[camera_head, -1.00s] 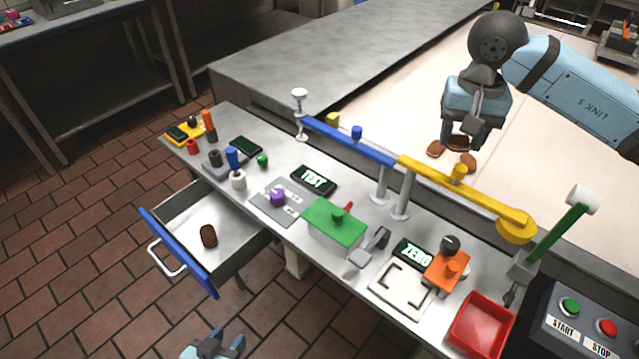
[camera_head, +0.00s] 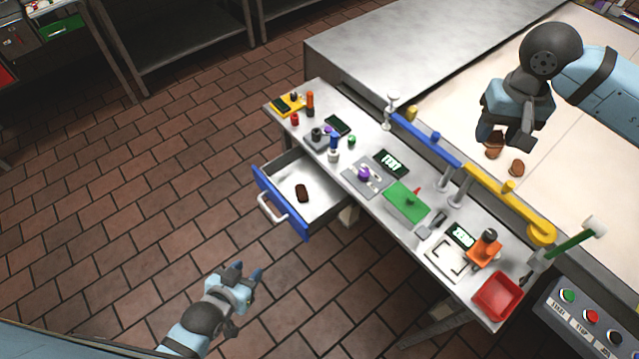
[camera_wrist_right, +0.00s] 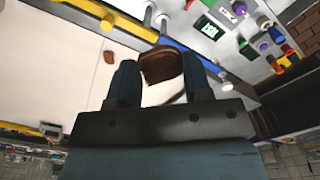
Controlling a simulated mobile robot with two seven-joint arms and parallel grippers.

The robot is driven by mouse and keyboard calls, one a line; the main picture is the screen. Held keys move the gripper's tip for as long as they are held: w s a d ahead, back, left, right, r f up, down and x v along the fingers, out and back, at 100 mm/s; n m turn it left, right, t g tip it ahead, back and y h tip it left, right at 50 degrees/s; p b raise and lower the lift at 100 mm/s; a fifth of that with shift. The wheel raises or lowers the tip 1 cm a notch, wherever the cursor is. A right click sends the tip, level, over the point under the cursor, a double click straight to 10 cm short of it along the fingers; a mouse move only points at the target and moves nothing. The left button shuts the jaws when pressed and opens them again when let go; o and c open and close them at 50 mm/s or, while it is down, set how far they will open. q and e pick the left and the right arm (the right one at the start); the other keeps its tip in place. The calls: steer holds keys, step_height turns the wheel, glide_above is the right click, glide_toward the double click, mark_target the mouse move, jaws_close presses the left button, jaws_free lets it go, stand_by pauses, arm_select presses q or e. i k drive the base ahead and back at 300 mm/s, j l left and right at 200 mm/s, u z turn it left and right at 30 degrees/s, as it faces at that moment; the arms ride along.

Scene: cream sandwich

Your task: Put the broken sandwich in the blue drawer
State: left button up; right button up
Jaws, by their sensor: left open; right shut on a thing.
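The blue drawer (camera_head: 280,204) stands pulled out from the bench in the head view. A brown sandwich piece (camera_head: 301,193) lies inside it. My right gripper (camera_head: 497,140) is over the pale conveyor, shut on a brown sandwich piece (camera_wrist_right: 162,65), which shows between the fingers in the right wrist view. Another brown piece (camera_head: 516,168) lies on the conveyor beside the gripper; it also shows in the wrist view (camera_wrist_right: 108,57). Brown shapes overlap under the right gripper in the head view and are hard to separate. My left gripper (camera_head: 248,300) is open and empty above the floor, in front of the drawer.
The blue and yellow rail (camera_head: 490,185) stands between conveyor and bench. The bench holds a green-lidded box (camera_head: 406,200), an orange block (camera_head: 484,252), a red tray (camera_head: 497,297) and several small items. A button panel (camera_head: 590,320) is at lower right. The tiled floor is clear.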

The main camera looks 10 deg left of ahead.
mark_target(290, 182)
steer(key=j, duration=0.45)
steer(key=k+j+u, duration=0.1)
steer(key=j, duration=1)
steer(key=i+j+u, duration=0.15)
steer(key=j, duration=0.4)
